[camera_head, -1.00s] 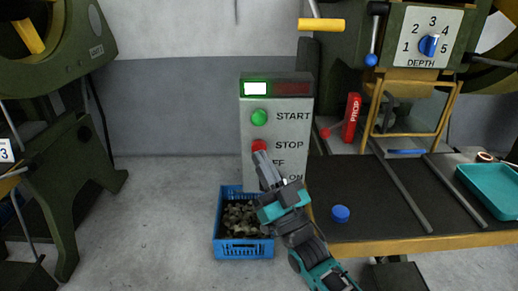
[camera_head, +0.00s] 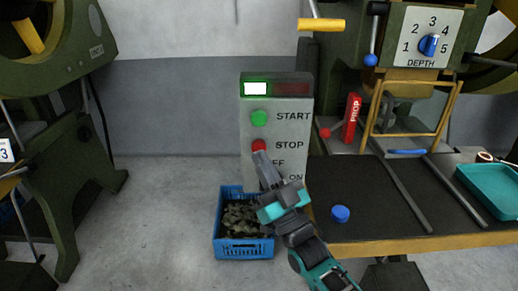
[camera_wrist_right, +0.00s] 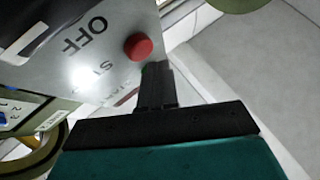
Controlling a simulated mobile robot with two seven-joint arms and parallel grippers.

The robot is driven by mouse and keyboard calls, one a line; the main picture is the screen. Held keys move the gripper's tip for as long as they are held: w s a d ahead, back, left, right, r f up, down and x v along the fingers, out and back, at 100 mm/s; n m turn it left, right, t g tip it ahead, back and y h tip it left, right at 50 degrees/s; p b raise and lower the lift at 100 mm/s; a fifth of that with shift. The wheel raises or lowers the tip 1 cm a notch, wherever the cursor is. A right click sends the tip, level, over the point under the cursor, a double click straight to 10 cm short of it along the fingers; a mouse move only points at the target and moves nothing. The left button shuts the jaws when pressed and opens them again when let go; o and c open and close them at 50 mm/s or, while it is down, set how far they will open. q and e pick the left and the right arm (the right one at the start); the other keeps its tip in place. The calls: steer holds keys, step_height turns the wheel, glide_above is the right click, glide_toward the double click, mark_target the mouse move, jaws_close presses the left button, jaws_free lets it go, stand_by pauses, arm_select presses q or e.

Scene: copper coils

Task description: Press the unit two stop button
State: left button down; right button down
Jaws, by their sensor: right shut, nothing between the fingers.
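The grey control box (camera_head: 290,128) stands against the wall, with a green START button (camera_head: 259,118) above a red STOP button (camera_head: 259,145). Its top left indicator (camera_head: 255,88) is lit white-green; the right one is dark red. My right gripper (camera_head: 262,156) is shut and empty, its tip just below the STOP button in the head view. In the right wrist view the red button (camera_wrist_right: 138,47) shows beside the shut fingertips (camera_wrist_right: 155,72); I cannot tell whether they touch. The arm hides part of the lower labels. My left gripper is not in view.
A blue crate (camera_head: 218,222) of scraps stands on the floor below the box. A dark workbench (camera_head: 370,205) with a blue cap (camera_head: 340,214) and a teal tray (camera_head: 490,190) is at right. A green machine (camera_head: 60,170) stands at left, with open floor between.

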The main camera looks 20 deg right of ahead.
steer(key=shift+w, duration=0.1)
steer(key=shift+w+d, duration=0.1)
steer(key=shift+w, duration=0.2)
steer(key=shift+w, duration=0.2)
stand_by(0.4)
steer(key=shift+w+d, duration=0.15)
steer(key=shift+w, duration=0.1)
stand_by(0.6)
steer(key=shift+s+a, duration=0.25)
steer(key=shift+s, duration=0.65)
steer(key=shift+p, duration=0.3)
